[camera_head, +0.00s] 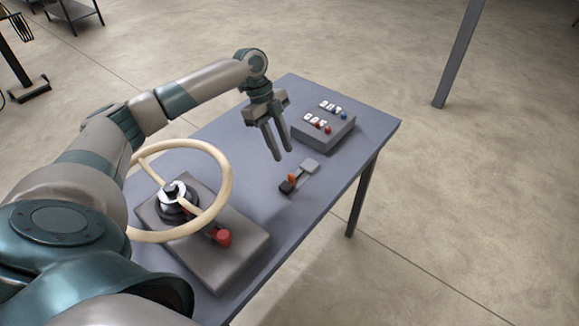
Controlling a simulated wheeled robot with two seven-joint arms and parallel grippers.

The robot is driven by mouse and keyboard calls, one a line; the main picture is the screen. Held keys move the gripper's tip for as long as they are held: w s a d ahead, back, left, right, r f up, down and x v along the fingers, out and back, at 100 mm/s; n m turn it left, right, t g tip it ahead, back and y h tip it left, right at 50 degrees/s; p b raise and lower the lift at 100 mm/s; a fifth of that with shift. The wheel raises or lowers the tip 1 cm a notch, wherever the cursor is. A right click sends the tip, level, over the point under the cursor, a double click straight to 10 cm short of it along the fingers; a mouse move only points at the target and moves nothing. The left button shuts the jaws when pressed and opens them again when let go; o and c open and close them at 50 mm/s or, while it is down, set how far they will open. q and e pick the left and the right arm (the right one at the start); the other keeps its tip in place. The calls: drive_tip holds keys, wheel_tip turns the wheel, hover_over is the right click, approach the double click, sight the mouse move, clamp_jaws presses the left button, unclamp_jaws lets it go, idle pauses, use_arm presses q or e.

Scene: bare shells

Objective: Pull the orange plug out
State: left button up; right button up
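The orange plug (292,177) is a small piece on the table, between a black block (286,187) and a light grey block (310,165). It looks seated against the black block, but it is too small to see how they join. My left gripper (283,154) points down above and behind the plug, apart from it. Its two fingers have a gap between them with nothing held. My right gripper does not show.
A grey box (322,138) with red and blue buttons and white switches stands behind the plug on the table (367,135). A cream steering wheel (228,180) on a grey base (245,245) with a red knob (223,238) stands at the front left. The table's right side is clear.

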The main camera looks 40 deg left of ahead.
sight(291, 174)
use_arm(q)
drive_tip(key=p+x, duration=0.2)
drive_tip(key=x, duration=0.6)
drive_tip(key=shift+f, duration=0.15)
clamp_jaws()
drive_tip(key=shift+w, duration=0.1)
idle(1.1)
